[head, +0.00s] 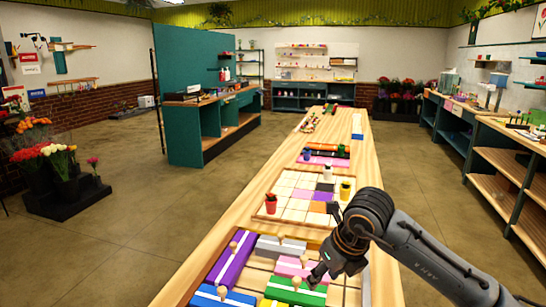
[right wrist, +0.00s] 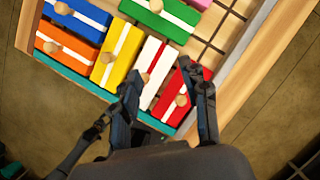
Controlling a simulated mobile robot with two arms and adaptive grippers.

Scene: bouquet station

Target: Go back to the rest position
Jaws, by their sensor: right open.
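My right gripper (head: 325,268) hangs over the near end of the long wooden table (head: 385,285), above a tray of coloured blocks with round knobs. In the right wrist view its two fingers (right wrist: 161,82) are apart, with nothing held between them. Below them lie a white block (right wrist: 150,68) and a red block (right wrist: 172,105), next to a yellow block (right wrist: 117,55). I cannot tell whether a fingertip touches a block. A purple block (head: 232,258), a grey block (head: 278,247) and a green block (head: 297,290) show in the head view. My left gripper is out of view.
Beyond the tray lies a square-patterned board (head: 292,215) with a red pot (head: 271,204) and a yellow pot (head: 346,190). A teal partition with a workbench (head: 181,90) stands left of the table. Shelving (head: 500,170) lines the right.

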